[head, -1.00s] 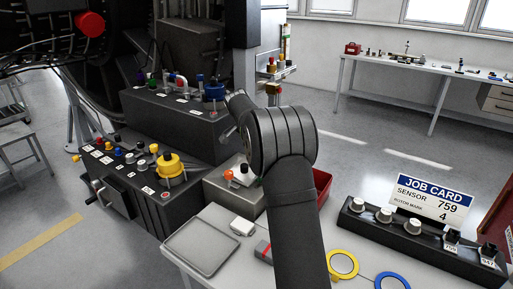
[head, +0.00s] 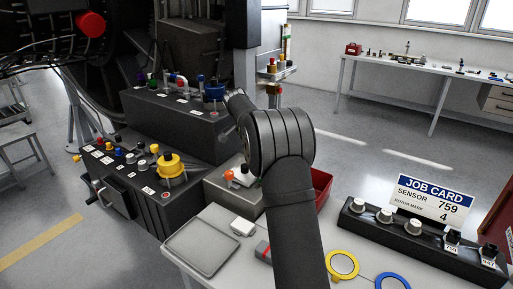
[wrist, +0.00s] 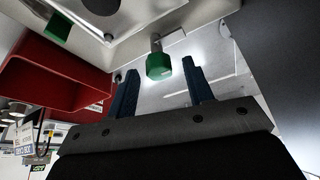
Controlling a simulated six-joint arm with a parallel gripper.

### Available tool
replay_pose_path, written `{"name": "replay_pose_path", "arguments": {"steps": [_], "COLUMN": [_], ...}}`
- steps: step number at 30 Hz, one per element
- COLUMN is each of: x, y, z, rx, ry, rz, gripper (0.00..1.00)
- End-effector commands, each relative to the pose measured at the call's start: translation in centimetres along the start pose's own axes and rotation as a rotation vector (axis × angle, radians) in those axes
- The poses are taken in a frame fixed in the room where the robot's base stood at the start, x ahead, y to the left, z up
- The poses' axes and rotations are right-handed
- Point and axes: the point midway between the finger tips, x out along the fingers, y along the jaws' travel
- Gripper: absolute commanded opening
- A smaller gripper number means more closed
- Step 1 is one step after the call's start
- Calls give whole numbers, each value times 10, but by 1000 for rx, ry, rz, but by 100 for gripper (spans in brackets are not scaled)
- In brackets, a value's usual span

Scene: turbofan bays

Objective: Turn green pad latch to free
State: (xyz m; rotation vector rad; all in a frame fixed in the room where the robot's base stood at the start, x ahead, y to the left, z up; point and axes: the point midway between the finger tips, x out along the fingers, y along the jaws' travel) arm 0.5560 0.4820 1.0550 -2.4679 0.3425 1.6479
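In the wrist view, a green faceted pad (wrist: 158,66) sits on a short metal stem under a pale panel. My gripper (wrist: 160,85) has its two blue fingers spread, one on each side of the view of this pad. The pad appears beyond the fingertips, between them; I cannot tell whether either finger touches it. A second green block (wrist: 57,28) is on the pale panel at upper left. Neither green piece can be told for sure as the latch. In the head view my arm hides the gripper and this area.
A red bin (wrist: 60,65) is close on the left in the wrist view, and its edge shows behind my arm in the head view (head: 322,182). A grey tray (head: 203,246) and yellow ring (head: 342,264) lie on the white bench. Dark control boxes (head: 180,122) stand at left.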

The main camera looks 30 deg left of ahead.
Motion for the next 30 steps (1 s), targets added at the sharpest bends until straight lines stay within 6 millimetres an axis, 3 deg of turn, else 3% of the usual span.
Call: {"name": "replay_pose_path", "arguments": {"steps": [5, 10, 24, 30], "x": [-1, -18, -129, -161], "y": [0, 0, -1, 0], "z": [0, 0, 0, 0], "rx": [0, 0, 0, -1], "ry": [0, 1, 1, 0], "rz": [0, -1, -4, -1], "gripper": [47, 47, 47, 47]}}
